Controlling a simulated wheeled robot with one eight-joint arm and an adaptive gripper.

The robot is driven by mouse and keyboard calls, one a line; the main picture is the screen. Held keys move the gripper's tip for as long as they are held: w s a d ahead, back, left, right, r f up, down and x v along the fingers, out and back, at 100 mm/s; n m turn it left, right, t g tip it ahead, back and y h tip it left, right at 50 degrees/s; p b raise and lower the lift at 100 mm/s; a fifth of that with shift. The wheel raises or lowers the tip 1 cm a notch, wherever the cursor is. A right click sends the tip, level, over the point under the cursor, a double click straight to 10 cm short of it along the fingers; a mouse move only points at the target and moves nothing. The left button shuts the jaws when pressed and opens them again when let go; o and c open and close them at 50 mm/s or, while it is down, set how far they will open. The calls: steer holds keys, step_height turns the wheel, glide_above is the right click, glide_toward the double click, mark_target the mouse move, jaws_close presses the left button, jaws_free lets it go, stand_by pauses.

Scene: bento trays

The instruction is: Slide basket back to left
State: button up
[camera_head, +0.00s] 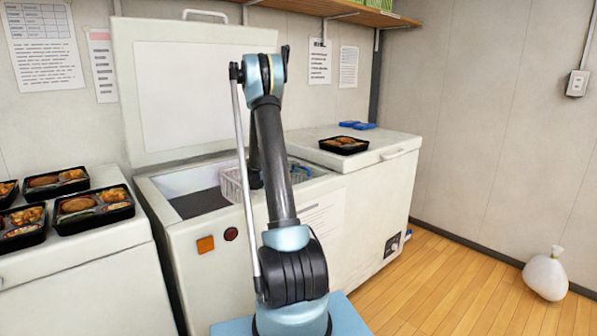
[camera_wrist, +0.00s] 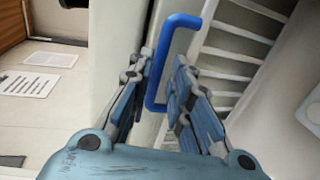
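The white slatted basket (camera_head: 232,185) sits in the open chest freezer (camera_head: 185,184), partly hidden behind my arm. Blue parts (camera_head: 302,171) show to the right of the arm inside the opening. In the wrist view, the basket's white slats (camera_wrist: 232,55) lie to the right, with a blue handle (camera_wrist: 156,75) at its side. My gripper (camera_wrist: 164,68) is open, its fingers on either side of the handle. The handle is close to the left finger, with a gap to the right finger. In the head view my fingers are hidden behind the arm.
The freezer's lid (camera_head: 196,70) is raised on the left. A bento tray (camera_head: 343,145) and blue packs (camera_head: 357,125) rest on the closed right part. Several bento trays stand on the white counter (camera_head: 75,262) at left. A white bag (camera_head: 545,275) is on the floor.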

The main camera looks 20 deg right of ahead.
steer(key=shift+x, duration=1.2)
steer(key=shift+c, duration=0.4)
jaws_close()
steer(key=shift+s, duration=0.15)
